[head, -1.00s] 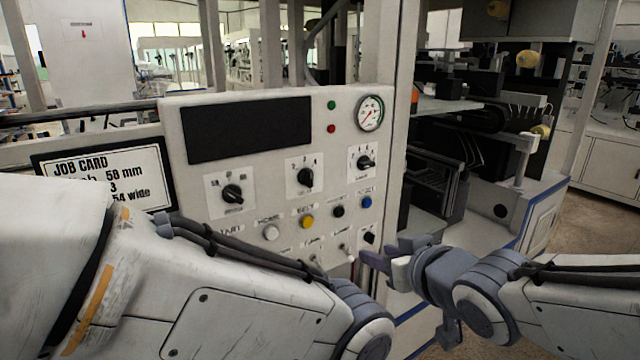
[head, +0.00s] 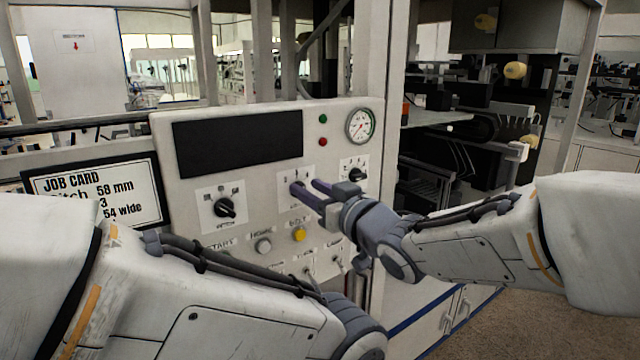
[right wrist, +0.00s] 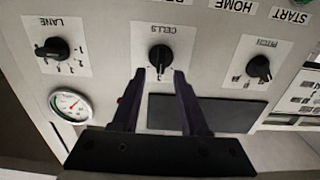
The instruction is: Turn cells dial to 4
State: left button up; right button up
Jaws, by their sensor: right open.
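The cells dial (right wrist: 160,57) is a black knob on a white plate, seen upside down in the right wrist view. A pale pointer mark shows at its lower side there; its numbers are too small to read. My right gripper (right wrist: 159,73) is open and empty, its two dark fingers pointing at the dial, one tip to each side of it. I cannot tell if they touch it. In the head view the right gripper (head: 306,186) covers the cells dial, with part of its plate showing. My left gripper is out of view; only its arm shows.
The pitch dial (right wrist: 259,67) and lane dial (right wrist: 54,49) flank the cells dial. The pale panel also carries a dark screen (head: 238,142), a gauge (head: 360,126), a yellow button (head: 299,235) and small switches. A job card (head: 95,197) stands at left.

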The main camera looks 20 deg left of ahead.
jog(key=shift+w+a, duration=0.35)
jog(key=shift+a, duration=0.1)
jog(key=shift+c, duration=0.3)
grip_shut()
jog(key=m, duration=0.1)
jog(key=m+p, duration=0.1)
jog(key=m, duration=0.1)
jog(key=m+p, duration=0.1)
jog(key=shift+w+d, duration=0.2)
jog(key=shift+d, duration=0.05)
jog(key=shift+w+d+f+m+p, duration=0.15)
jog(key=shift+m+p, duration=0.35)
jog(key=shift+m, duration=0.75)
jog(key=shift+w+f+m+p, duration=0.1)
jog(key=shift+m+p, duration=0.35)
jog(key=shift+m, duration=0.8)
jog(key=shift+f, duration=0.1)
